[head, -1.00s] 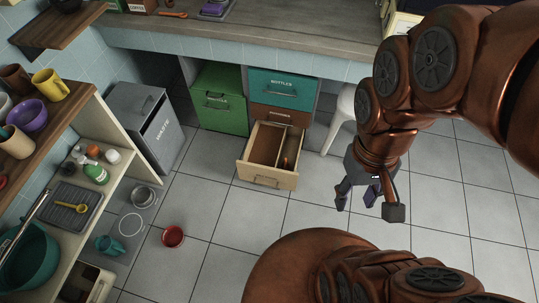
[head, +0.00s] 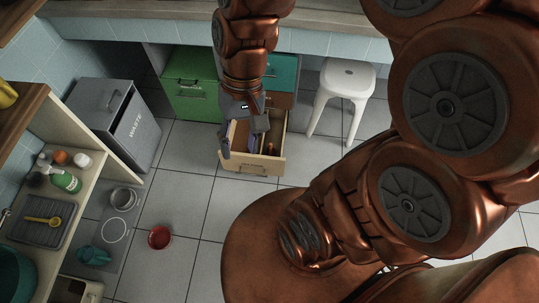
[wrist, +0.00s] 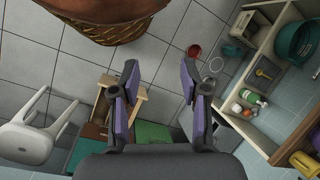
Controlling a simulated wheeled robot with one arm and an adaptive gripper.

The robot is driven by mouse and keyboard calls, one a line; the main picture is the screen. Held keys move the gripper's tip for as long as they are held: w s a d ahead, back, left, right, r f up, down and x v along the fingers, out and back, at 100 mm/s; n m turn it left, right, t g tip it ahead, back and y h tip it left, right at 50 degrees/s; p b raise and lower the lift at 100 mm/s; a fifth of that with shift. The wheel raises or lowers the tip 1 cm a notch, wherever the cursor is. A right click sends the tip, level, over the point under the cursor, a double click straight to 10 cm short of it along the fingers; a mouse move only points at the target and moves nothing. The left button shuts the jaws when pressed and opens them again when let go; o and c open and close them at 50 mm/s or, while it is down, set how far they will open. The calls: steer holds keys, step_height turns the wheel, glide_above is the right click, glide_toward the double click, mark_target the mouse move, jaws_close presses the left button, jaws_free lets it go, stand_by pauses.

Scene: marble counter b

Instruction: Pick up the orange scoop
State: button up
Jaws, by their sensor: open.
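My gripper (head: 243,138) is over the open drawer (head: 266,164) in the head view and hides part of its inside. It is open and empty; in the wrist view its two fingers (wrist: 160,78) stand well apart. A small orange piece (head: 271,152) shows inside the drawer, mostly hidden, so I cannot tell whether it is the scoop. A yellow scoop (head: 43,220) lies on the grey rack on the shelf at left. In the wrist view the drawer (wrist: 136,101) shows partly behind one finger.
A white stool (head: 346,80) stands right of the drawers. The green bin (head: 190,92) and grey waste bin (head: 112,115) stand at left. A red bowl (head: 159,237) sits on the floor.

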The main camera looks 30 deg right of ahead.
steer(key=w+f+m+t+y+b, duration=0.1)
steer(key=w+f+m+y+b, duration=0.5)
steer(key=w+f+b, duration=0.65)
steer(key=w+d+f+m+t+y+b, duration=0.2)
steer(key=w+d+f+m, duration=0.2)
steer(key=w+f, duration=0.35)
steer(key=w+d+f+m+t+y+b, duration=0.1)
steer(key=w+d+f+m+t+b, duration=0.2)
steer(key=w+f, duration=0.45)
steer(key=w+d+f+m+t+h+b, duration=0.1)
steer(key=d+f+m+t+b, duration=0.25)
steer(key=d+f, duration=0.6)
steer(key=w+d+f+m+t+b, duration=0.1)
steer(key=d+f+m+t+b, duration=0.15)
steer(key=d+f+m, duration=0.65)
steer(key=t+h+b, duration=0.2)
steer(key=h+b, duration=0.1)
steer(key=b, duration=0.6)
glide_toward(271, 146)
steer(key=w+a+f, duration=0.1)
steer(key=w+f, duration=0.1)
steer(key=w, duration=0.1)
steer(key=shift+m, duration=0.45)
steer(key=b+x, duration=0.4)
steer(key=x, duration=0.3)
steer(key=shift+a, duration=0.2)
